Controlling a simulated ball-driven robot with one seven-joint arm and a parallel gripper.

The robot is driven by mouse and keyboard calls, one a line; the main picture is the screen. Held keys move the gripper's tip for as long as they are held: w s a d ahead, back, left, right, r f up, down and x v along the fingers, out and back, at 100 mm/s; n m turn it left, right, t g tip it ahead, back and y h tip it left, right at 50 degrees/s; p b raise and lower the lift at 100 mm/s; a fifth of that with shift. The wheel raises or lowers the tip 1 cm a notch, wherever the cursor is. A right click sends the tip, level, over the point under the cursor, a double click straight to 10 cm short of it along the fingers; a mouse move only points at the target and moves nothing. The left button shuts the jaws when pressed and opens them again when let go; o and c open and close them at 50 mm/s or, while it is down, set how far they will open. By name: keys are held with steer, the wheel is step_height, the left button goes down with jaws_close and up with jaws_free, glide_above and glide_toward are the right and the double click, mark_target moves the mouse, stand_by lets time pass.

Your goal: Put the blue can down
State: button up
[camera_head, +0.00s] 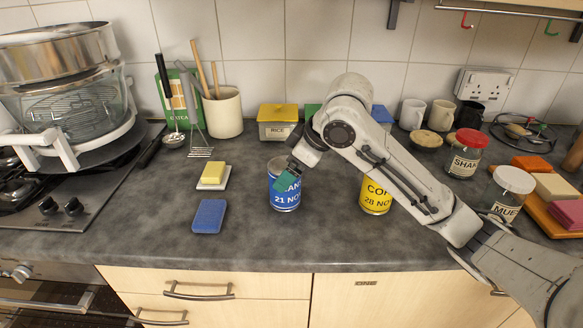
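The blue can (285,199) is upright near the middle of the counter, its white lettering facing me and partly covered. My gripper (291,180) reaches it from the upper right. One green-tipped finger lies against the can's upper front, and the other finger is hidden. The gripper appears shut on the can. The can's base is at or just above the counter; I cannot tell whether it touches.
A yellow can (375,198) stands to the right, partly behind my arm. A blue sponge (209,216) and a yellow block on a white dish (213,184) lie to the left. Jars (466,158) crowd the right. The counter (290,245) in front is clear.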

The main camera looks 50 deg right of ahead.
steer(key=shift+o, duration=1.1)
steer(key=shift+r, duration=0.2)
steer(key=p+v, duration=0.1)
steer(key=v, duration=1.1)
